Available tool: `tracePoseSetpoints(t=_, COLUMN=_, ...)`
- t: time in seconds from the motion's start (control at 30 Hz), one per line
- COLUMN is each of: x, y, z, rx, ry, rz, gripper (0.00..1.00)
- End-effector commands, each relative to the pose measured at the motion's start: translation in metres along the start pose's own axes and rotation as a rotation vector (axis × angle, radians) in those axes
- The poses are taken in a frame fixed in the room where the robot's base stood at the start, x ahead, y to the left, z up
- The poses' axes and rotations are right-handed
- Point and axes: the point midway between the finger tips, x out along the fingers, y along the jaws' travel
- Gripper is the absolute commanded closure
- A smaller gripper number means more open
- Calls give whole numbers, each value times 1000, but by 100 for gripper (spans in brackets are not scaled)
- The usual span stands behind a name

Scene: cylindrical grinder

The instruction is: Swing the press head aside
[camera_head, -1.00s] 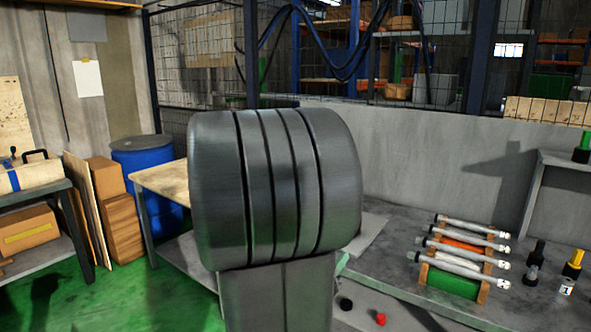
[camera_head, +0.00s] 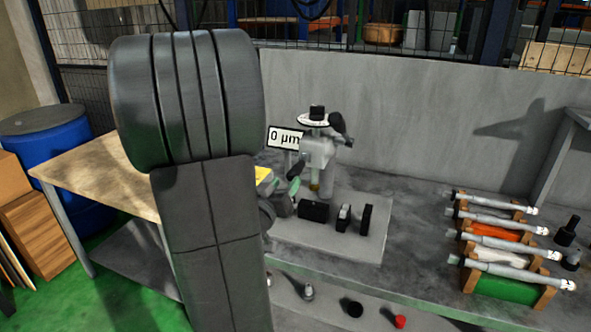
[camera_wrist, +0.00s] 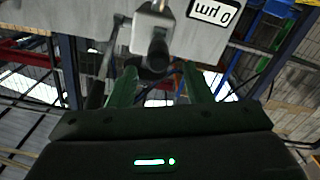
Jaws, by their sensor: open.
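A light grey press head (camera_head: 318,150) stands at the back of the bench, with a white dial disc and black knob on top, a black handle (camera_head: 340,124) at its right and a brass-coloured tip below. My gripper (camera_head: 292,180) is low at its left, largely hidden behind my arm. In the wrist view my gripper's green fingers (camera_wrist: 161,88) are apart. A dark round knob (camera_wrist: 157,52) on a light grey body (camera_wrist: 151,22) appears between and beyond them. I cannot tell whether the fingers touch it.
A "0 µm" display (camera_head: 285,138) stands behind the press head. Several dark blocks (camera_head: 343,217) sit on a grey plate (camera_head: 300,243) in front. A rack of grey shafts (camera_head: 505,240) is at the right. A black cap (camera_head: 354,308) and a red cap (camera_head: 400,320) lie in front.

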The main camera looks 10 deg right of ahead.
Motion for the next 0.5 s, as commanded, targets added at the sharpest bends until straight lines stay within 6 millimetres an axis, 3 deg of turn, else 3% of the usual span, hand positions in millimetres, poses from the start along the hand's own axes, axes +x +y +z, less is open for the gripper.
tracePoseSetpoints(t=0.2, x=47, y=1, z=0, rx=0, ry=-3, rz=3, gripper=54)
tracePoseSetpoints(t=0.5, x=81, y=0, z=0, rx=1, ry=-2, rz=1, gripper=54)
